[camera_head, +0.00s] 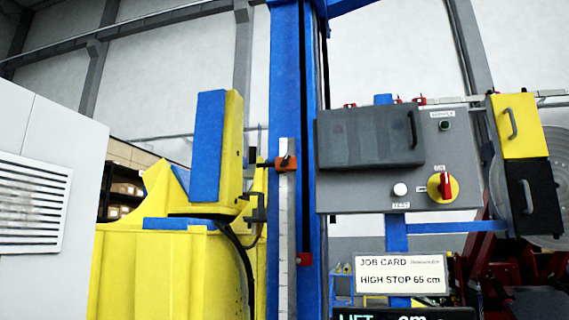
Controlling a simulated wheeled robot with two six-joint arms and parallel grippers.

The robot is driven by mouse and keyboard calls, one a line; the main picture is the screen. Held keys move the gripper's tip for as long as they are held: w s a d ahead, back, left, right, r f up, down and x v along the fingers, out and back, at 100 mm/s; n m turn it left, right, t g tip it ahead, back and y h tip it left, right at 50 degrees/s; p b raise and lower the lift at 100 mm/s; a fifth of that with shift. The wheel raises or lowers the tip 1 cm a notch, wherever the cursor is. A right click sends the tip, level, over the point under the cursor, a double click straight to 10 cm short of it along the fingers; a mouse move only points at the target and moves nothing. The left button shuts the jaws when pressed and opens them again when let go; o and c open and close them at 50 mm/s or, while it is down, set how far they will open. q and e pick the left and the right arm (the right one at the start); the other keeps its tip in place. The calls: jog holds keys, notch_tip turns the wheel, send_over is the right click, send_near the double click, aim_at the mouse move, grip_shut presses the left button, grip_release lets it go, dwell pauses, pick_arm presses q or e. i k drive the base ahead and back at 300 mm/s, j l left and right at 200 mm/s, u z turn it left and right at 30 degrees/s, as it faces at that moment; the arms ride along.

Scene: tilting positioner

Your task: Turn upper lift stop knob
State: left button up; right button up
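An orange stop block (286,162) with a dark knob-like part on its face sits on a pale vertical scale (288,220) on the blue column (285,75). It appears to be the upper lift stop. A smaller red block (304,259) is lower on the same column. A job card (400,275) at lower right reads "HIGH STOP 65 cm". Below it, a display (404,314) is cut off by the frame edge, with "LIFT" and "cm" partly readable. Neither of my grippers is in view.
A grey control panel (455,165) right of the column carries a red-and-yellow rotary switch (443,187), a white button (400,190) and a dark handled cover (369,136). A yellow machine body (160,265) stands left. Yellow (524,140) and black (535,205) handled boxes are right.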

aim_at(286, 162)
jog(key=z, duration=0.55)
jog(key=i+j+z, duration=0.4)
jog(key=j, duration=0.25)
jog(key=i+j+z, duration=0.2)
jog(key=j+z, duration=0.2)
jog(key=j, duration=0.3)
